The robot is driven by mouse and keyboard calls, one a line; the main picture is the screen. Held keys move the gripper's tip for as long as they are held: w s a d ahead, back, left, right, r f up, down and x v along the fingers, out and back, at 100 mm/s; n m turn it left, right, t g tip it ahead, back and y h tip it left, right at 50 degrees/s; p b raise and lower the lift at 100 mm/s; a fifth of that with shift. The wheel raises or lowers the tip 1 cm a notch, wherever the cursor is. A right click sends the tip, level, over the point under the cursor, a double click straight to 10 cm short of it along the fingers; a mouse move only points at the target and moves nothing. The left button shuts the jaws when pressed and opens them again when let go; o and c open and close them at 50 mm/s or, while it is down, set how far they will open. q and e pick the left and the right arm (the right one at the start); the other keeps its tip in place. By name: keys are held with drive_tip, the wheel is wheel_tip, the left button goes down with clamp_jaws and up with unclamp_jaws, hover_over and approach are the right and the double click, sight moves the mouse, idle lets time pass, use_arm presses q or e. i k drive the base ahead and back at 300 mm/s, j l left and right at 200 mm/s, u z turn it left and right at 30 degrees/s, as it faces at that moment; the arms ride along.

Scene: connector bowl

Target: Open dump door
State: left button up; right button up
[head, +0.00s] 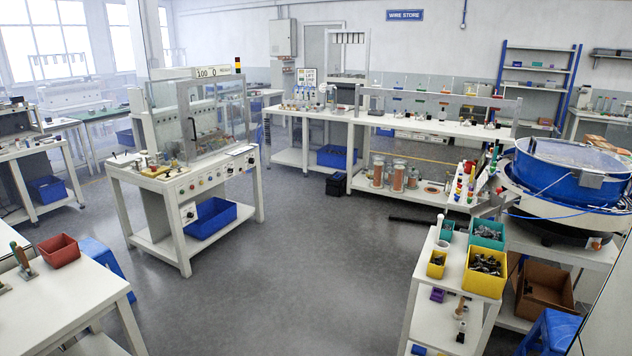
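A large blue bowl feeder (545,175) stands at the right side in the head view, on a white round base (560,213). A small grey metal plate (590,181) sits on the bowl's outer wall, facing me. It may be the dump door, but I cannot tell for sure, nor whether it is open. A grey metal chute (490,206) comes off the bowl's left side. The inside of the bowl looks pale and its contents are not clear. Neither of my grippers is in view.
A white cart (425,318) in front of the bowl holds a teal bin (487,240) and yellow bins (483,283) of dark parts. A brown box (543,300) and blue stool (550,335) are below the bowl. Open grey floor (300,280) lies in the middle.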

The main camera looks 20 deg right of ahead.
sight(496, 199)
drive_tip(key=i+l+z, duration=0.15)
drive_tip(key=z, duration=0.25)
drive_tip(key=i+z, duration=0.6)
drive_tip(key=z, duration=0.15)
drive_tip(key=i+l, duration=0.25)
drive_tip(key=i, duration=0.15)
drive_tip(key=i+l+z, duration=0.15)
drive_tip(key=i, duration=0.3)
drive_tip(key=i+l, duration=0.25)
drive_tip(key=i, duration=0.15)
drive_tip(key=z, duration=0.05)
